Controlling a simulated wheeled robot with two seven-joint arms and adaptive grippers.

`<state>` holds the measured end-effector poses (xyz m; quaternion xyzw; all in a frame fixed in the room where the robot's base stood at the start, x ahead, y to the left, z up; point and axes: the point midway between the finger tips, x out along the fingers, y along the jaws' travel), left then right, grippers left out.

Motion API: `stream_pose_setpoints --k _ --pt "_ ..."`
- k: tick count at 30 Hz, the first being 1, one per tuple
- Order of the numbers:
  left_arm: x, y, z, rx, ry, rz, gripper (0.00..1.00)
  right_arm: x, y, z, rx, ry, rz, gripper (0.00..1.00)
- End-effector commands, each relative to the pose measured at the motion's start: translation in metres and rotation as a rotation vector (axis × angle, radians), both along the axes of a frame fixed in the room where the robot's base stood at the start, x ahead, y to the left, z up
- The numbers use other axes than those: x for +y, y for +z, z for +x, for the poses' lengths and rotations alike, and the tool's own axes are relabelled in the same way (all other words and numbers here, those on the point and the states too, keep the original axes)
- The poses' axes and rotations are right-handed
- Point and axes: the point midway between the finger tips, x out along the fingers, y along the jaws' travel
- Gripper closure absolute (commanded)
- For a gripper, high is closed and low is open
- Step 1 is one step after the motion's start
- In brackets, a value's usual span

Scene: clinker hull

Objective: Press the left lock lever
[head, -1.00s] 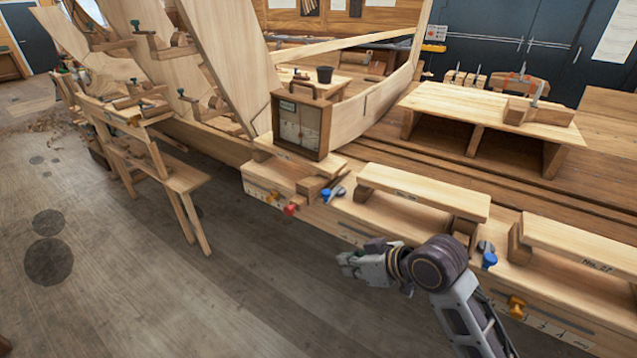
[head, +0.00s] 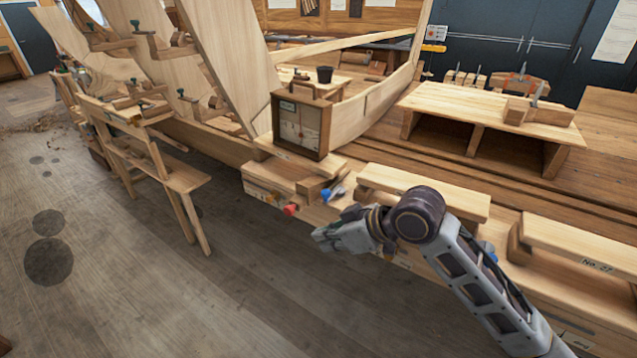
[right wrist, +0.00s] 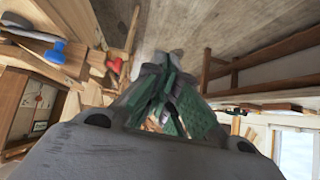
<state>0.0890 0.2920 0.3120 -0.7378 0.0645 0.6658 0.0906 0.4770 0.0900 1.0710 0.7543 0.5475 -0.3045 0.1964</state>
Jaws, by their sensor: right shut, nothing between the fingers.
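A red lever (head: 290,209) sits on the front of the wooden bench at its left end, and it also shows in the right wrist view (right wrist: 115,65). A blue lever (head: 327,195) is just to its right, also seen in the right wrist view (right wrist: 55,50). I cannot tell which of them is the left lock lever. My right gripper (head: 320,236) is shut and empty, in front of the bench, below and slightly right of the red lever and apart from it. Its fingers (right wrist: 172,75) show in the right wrist view. My left gripper is not in view.
A wooden box with a dial (head: 301,124) stands on the bench above the levers. Raised boards (head: 400,182) lie along the bench top to the right. A second blue lever (head: 490,252) is partly behind my right arm.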

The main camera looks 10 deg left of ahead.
Motion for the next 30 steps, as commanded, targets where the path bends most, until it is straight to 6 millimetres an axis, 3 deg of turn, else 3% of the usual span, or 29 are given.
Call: stream_pose_setpoints --k 30 --pt "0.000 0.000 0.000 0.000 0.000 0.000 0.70 0.007 0.056 0.023 -0.017 0.131 -0.081 1.00"
